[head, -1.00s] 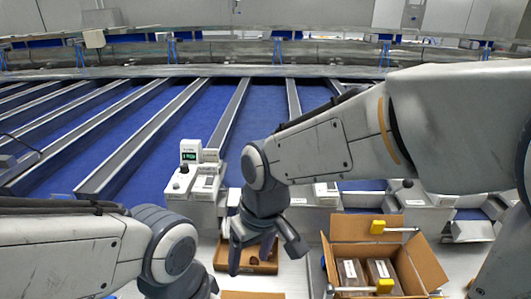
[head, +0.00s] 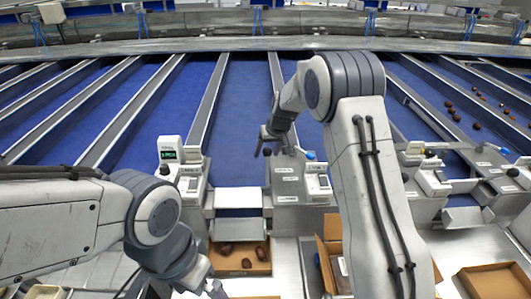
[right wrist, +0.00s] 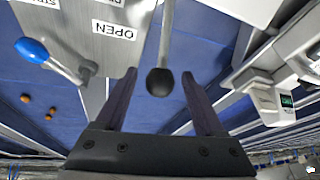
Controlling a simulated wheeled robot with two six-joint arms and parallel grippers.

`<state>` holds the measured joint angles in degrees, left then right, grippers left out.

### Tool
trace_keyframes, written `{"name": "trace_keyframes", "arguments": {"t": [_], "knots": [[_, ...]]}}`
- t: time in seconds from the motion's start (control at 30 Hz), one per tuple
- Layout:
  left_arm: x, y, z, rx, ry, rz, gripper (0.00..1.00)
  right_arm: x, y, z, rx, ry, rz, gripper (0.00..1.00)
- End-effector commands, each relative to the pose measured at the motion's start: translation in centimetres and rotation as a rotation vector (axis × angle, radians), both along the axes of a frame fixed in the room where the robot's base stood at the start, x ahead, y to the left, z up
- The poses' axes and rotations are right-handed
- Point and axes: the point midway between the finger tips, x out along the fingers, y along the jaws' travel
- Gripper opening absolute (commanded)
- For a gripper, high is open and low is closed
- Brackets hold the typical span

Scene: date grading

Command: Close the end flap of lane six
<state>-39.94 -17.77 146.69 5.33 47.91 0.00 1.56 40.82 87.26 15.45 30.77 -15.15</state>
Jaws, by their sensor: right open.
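A lever with a black knob (right wrist: 160,82) stands between the two fingers of my right gripper (right wrist: 158,74), with clear space on each side. Beside it a grey plate carries an OPEN label (right wrist: 114,31). In the head view my right gripper (head: 272,138) is above the lane-end control box (head: 287,184). A pale end flap (head: 238,198) spans the lane end left of that box; no lane number is readable. My left gripper (head: 214,289) is at the bottom edge, its fingers mostly hidden.
A second lever has a blue knob (right wrist: 32,49). A tray of dates (head: 240,258) sits below the pale flap. A cardboard box (head: 327,262) is partly behind my right arm. Another tray (head: 495,283) lies at the lower right.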

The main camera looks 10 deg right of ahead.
Motion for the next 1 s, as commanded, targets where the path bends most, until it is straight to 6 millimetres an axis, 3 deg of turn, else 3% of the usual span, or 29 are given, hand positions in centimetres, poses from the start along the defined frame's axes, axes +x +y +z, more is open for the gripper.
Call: {"name": "trace_keyframes", "arguments": {"t": [0.27, 0.6, 0.8, 1.0], "knots": [[0.0, 0.0, 1.4, 0.000, 0.000, -0.002, 1.00, 1.2, 0.3, -2.9, -0.001, 0.000, -0.001, 0.71], [0.0, 0.0, 1.4, 0.000, 0.000, -0.003, 1.00, 1.3, 0.2, -3.4, -0.001, -0.002, -0.004, 0.71], [0.0, 0.0, 1.4, 0.000, 0.000, -0.002, 1.00, 1.3, 0.2, -3.4, -0.001, -0.002, -0.004, 0.00], [0.0, 0.0, 1.4, 0.000, 0.000, -0.002, 1.00, 1.3, 0.2, -3.3, 0.000, -0.001, -0.003, 0.00]]}}
